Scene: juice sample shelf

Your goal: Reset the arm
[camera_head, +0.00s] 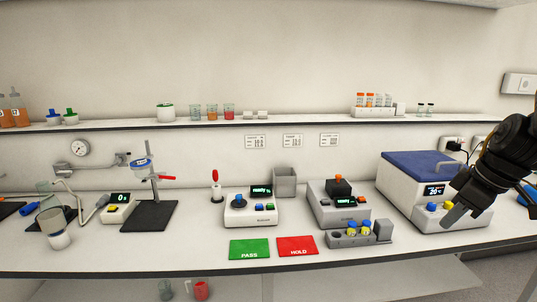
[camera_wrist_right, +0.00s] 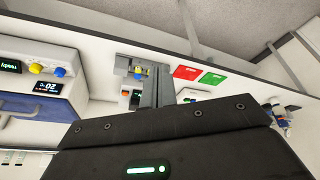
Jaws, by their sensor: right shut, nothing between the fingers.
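My right gripper (camera_head: 452,216) comes in from the right edge, in front of the blue-lidded white machine (camera_head: 408,193). It is shut and empty, with its fingers pointing down and left, and appears apart from everything. In the right wrist view its closed fingers (camera_wrist_right: 157,88) point toward the bench, with the grey rack and the machine's panel beyond. The arm's upper part is cut off by the picture edge. My left gripper is not in view.
A grey rack with capped vials (camera_head: 352,240) stands left of the gripper. The green PASS mat (camera_head: 249,246) and red HOLD mat (camera_head: 297,243) lie near the bench front. A white device (camera_head: 250,212) stands behind them. The shelf (camera_head: 300,122) holds beakers and tubes.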

